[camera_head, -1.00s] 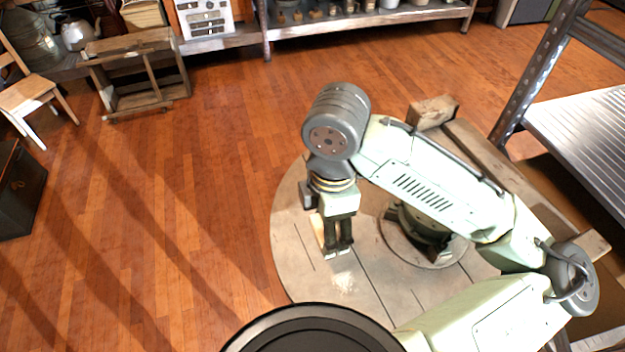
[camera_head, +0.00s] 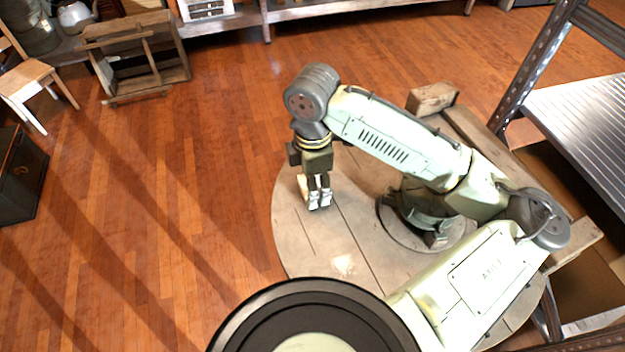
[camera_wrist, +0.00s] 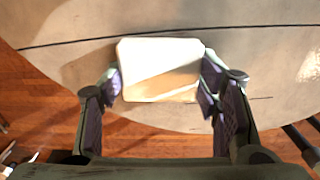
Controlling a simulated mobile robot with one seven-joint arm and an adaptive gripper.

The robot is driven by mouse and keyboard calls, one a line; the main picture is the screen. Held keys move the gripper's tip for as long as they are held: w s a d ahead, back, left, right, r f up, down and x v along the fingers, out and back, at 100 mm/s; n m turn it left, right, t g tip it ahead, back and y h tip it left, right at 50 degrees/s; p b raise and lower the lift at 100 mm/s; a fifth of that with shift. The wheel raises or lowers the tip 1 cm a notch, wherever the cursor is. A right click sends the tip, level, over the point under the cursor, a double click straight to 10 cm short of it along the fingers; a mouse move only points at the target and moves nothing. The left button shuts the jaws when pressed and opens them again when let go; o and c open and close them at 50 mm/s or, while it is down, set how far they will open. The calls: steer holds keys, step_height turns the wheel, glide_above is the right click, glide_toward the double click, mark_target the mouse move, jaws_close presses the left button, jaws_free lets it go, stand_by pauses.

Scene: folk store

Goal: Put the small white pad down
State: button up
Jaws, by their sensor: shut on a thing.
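The small white pad (camera_wrist: 160,52) is between the two fingers of my gripper (camera_wrist: 162,78) in the wrist view, pale and roughly rectangular with a tan shaded patch on its lower part. My gripper (camera_head: 319,203) also shows in the head view, pointing down over the left part of the round wooden table (camera_head: 300,243). A pale edge of the pad (camera_head: 303,187) shows beside the fingers there; the rest is hidden. I cannot tell whether the pad touches the tabletop.
A pale patch (camera_head: 344,265) marks the tabletop in front of my gripper. A wooden block (camera_head: 432,98) lies behind the table at the right, near a metal shelf (camera_head: 590,115). The tabletop around my gripper looks clear. Open floor (camera_head: 190,190) lies to the left.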

steer(key=shift+f, duration=0.2)
steer(key=o, duration=1.2)
steer(key=shift+r, duration=0.15)
step_height(320, 180, up, 12)
steer(key=shift+b, duration=0.35)
